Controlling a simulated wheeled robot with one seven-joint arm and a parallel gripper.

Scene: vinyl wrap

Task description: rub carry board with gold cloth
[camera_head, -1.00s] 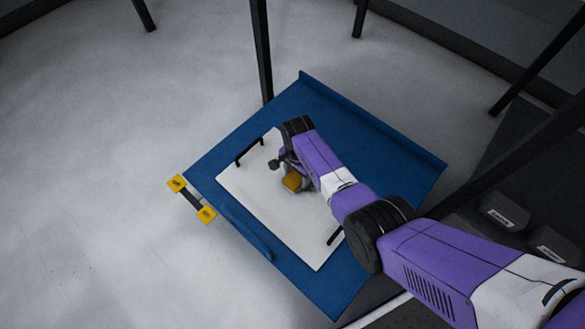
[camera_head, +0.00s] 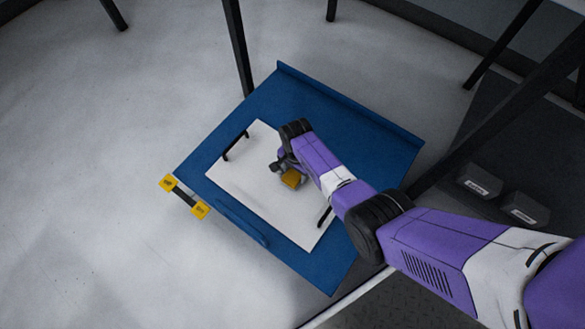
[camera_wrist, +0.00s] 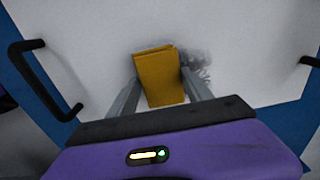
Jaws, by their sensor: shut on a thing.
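The carry board (camera_head: 262,192) is a white panel with a black handle at each end, lying on a blue surface. The gold cloth (camera_wrist: 160,76) is a folded yellow-gold block between the fingers of my gripper (camera_wrist: 160,88), over the white board. My gripper is shut on the cloth. In the head view the cloth (camera_head: 292,178) shows under my wrist, near the board's middle. A dark grey smudge (camera_wrist: 194,66) lies on the board beside and behind the cloth in the wrist view. I cannot tell for sure whether the cloth touches the board.
The blue surface (camera_head: 350,133) has a raised far edge and a bar on its near left side. A black and yellow dumbbell-shaped object (camera_head: 185,197) is at its left. Dark blocks (camera_head: 480,180) lie at the right. Black posts (camera_head: 238,48) stand around it.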

